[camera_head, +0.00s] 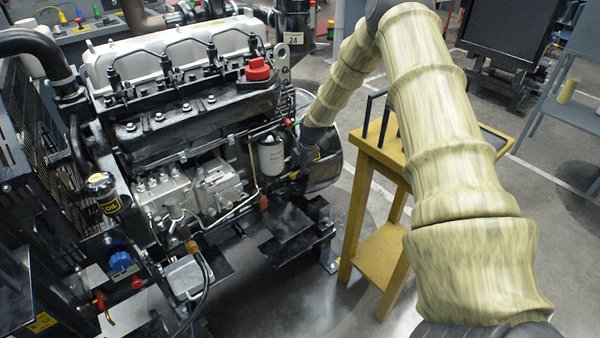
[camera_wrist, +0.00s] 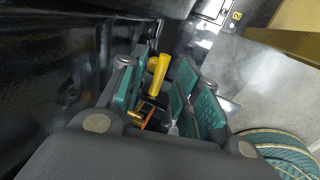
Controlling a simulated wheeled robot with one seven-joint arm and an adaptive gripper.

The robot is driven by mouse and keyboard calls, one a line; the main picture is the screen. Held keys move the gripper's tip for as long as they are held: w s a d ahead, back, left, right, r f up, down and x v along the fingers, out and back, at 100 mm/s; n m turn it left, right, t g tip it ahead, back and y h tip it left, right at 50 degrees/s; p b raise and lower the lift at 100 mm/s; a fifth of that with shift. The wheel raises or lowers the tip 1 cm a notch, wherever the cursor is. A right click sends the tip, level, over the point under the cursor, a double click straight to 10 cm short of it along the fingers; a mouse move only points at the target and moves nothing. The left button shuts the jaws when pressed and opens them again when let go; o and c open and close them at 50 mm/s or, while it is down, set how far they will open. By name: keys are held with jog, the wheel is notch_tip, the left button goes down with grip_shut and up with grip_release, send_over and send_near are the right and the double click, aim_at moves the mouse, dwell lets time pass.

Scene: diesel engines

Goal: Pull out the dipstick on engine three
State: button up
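A yellow dipstick handle (camera_wrist: 158,77) shows in the wrist view, between the teal-padded fingers of my gripper (camera_wrist: 155,95). My gripper is open, with a gap visible beside the handle. A small orange part (camera_wrist: 148,117) lies just below the handle. In the head view my gripper (camera_head: 308,155) is at the right end of the engine (camera_head: 190,115), beside the white filter, and is partly hidden. I cannot make out the dipstick clearly in the head view. No engine number is readable.
Dark engine metal (camera_wrist: 45,75) is close on the left in the wrist view. A yellow stand (camera_head: 376,150) is right of the engine, close to my arm. The white oil filter (camera_head: 271,156) and pipes are left of my gripper. Grey floor (camera_head: 320,300) is open in front.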

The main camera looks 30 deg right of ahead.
jog(key=shift+x, duration=2)
